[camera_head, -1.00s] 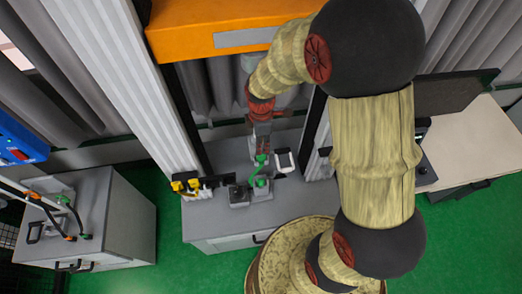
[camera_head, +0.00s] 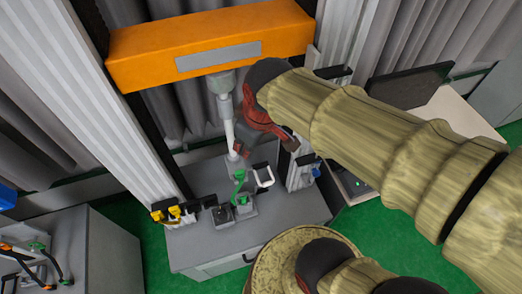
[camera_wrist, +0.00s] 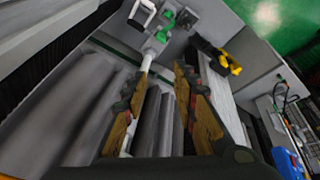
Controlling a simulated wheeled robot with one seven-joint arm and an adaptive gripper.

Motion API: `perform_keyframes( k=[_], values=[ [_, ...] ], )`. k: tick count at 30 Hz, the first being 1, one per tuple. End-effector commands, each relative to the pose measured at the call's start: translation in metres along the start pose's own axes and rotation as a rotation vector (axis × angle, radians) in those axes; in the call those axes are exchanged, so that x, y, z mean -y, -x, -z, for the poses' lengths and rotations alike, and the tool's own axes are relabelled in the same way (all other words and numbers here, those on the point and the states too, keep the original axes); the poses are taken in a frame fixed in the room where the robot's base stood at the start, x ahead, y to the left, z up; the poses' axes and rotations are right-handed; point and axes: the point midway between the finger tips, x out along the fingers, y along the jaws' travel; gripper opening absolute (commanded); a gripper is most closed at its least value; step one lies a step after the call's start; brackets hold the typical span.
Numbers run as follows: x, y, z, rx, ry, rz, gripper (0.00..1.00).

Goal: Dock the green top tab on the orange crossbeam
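The orange crossbeam (camera_head: 215,45) spans the tower at the top of the head view, with a grey panel on its front. A grey cylinder (camera_head: 223,95) hangs under it, and a pale rod (camera_head: 230,138) runs down from there. Green parts (camera_head: 239,176) show near the rod's lower end, above a grey block on the cabinet; I cannot tell which is the top tab. They also show in the wrist view (camera_wrist: 168,18). My gripper (camera_wrist: 162,74) is open, its two fingers apart with nothing clearly held. In the head view it is beside the rod, on the right, partly hidden by my arm.
The grey cabinet (camera_head: 225,250) carries yellow-handled items (camera_head: 170,213) at left and a white-framed item (camera_head: 263,176) beside the green parts. Ribbed white columns (camera_head: 105,105) flank the tower. Another cabinet (camera_head: 100,250) with hoses stands at left, and a monitor (camera_head: 410,85) at right.

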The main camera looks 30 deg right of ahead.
Motion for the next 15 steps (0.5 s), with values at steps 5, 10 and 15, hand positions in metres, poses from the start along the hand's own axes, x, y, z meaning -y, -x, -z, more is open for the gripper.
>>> perform_keyframes(
  k=[5, 10, 15],
  values=[
    [0.013, 0.041, -0.028, -0.1, -0.278, -0.03, 0.28],
    [0.019, 0.054, -0.041, -0.144, -0.411, -0.033, 0.28],
    [0.02, 0.055, -0.043, -0.148, -0.435, -0.032, 0.28]
  ],
)
